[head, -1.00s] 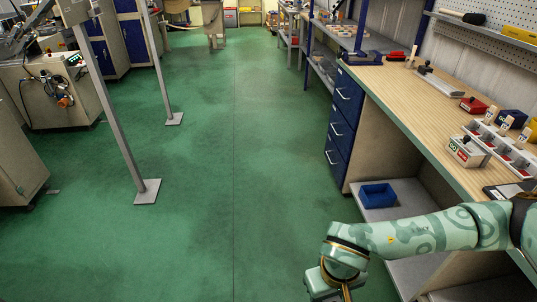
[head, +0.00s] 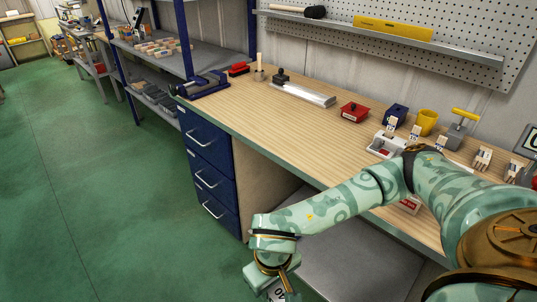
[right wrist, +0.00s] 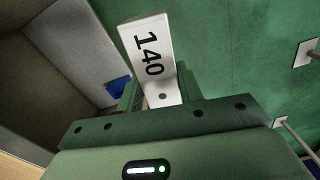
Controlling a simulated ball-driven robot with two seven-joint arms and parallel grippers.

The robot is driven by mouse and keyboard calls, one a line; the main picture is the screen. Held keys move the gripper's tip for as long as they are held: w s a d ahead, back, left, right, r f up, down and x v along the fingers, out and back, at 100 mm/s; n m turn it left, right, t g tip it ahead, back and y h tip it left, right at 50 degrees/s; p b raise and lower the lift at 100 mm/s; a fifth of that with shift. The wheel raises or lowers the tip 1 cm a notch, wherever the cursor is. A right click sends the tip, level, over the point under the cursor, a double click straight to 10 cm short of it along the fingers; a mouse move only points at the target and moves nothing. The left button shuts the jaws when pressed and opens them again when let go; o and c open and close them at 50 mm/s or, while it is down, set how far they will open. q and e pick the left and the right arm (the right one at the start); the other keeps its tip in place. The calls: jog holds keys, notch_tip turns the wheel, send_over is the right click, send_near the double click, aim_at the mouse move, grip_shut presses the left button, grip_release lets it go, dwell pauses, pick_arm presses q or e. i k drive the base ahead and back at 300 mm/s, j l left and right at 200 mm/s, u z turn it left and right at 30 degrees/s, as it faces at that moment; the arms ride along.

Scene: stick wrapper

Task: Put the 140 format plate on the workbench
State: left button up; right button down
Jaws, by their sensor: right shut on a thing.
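The white 140 format plate (right wrist: 148,45) is held in my right gripper (right wrist: 160,88), and its black "140" reads clearly in the right wrist view. The plate sticks out beyond the fingers, with a small hole near its held end. In the head view my right gripper (head: 273,275) is at the bottom, over the floor in front of the bench and below the top's level. Only a piece of the plate (head: 278,292) shows there, cut by the picture's edge. The workbench (head: 310,130) has a light wooden top with a green front edge. My left gripper is not in view.
A vise (head: 205,84) and a metal bar with a black knob (head: 303,94) are on the bench's left part. A red box (head: 354,112), a blue box (head: 397,113) and a yellow cup (head: 426,122) stand farther right. The wooden top's front left stretch is clear. Drawers (head: 208,170) are below.

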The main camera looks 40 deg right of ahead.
aim_at(277, 123)
jog(key=i+j+z, duration=0.15)
jog(key=i+z, duration=0.3)
jog(key=i, duration=0.15)
jog(key=i+j+z, duration=0.35)
jog(key=i+z, duration=0.15)
jog(key=i+j+z, duration=0.45)
jog(key=i+j, duration=0.1)
